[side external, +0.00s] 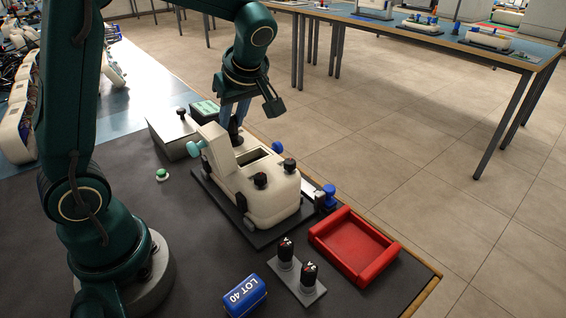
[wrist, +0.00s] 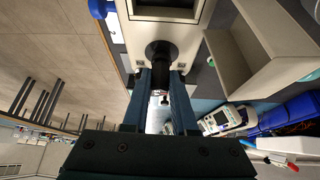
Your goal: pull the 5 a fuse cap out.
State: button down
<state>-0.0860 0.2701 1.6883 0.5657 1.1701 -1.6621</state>
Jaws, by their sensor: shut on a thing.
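The cream monitor unit (side external: 272,205) sits on a dark base plate on the bench. My gripper (side external: 234,112) reaches down at its far end, with its blue fingers shut on a black cap, the fuse cap (wrist: 162,72). In the wrist view my gripper (wrist: 161,84) has a fingertip on each side of the cap. The cap lines up with a round black socket (wrist: 160,48) on the cream housing; I cannot tell how deep it sits. Its 5 A marking is not readable.
A grey box (side external: 172,138) stands close left of the monitor. The dark mat at left is mostly clear.

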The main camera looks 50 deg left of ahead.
jog(key=shift+n+g, duration=0.3)
jog(key=shift+n, duration=0.2)
jog(key=shift+r, duration=2.3)
